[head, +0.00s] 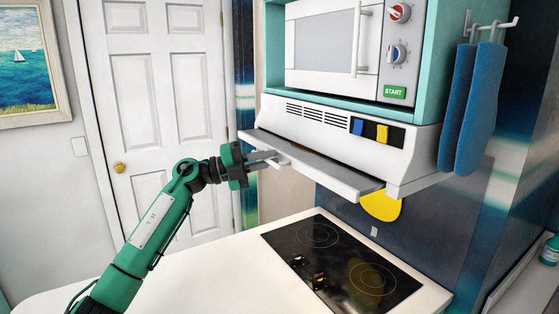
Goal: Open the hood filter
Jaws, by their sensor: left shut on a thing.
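The range hood (305,115) is a white box with vent slots and blue and yellow switches, fixed under the microwave. Its filter (325,170) is a grey panel with a pale front edge. It juts out from the hood's underside toward me, so it stands at least partly open. My left gripper (265,158) reaches in from the left and is shut at the front edge of the filter, near its left part. The exact grip point is small and partly hidden by the fingers. My right gripper is out of view.
A black cooktop (340,262) with two knobs lies in the white counter (215,275) below. The microwave (340,45) stands above the hood. Blue mitts (469,100) hang at right. A yellow round thing (381,207) shows under the hood. Free air lies between hood and cooktop.

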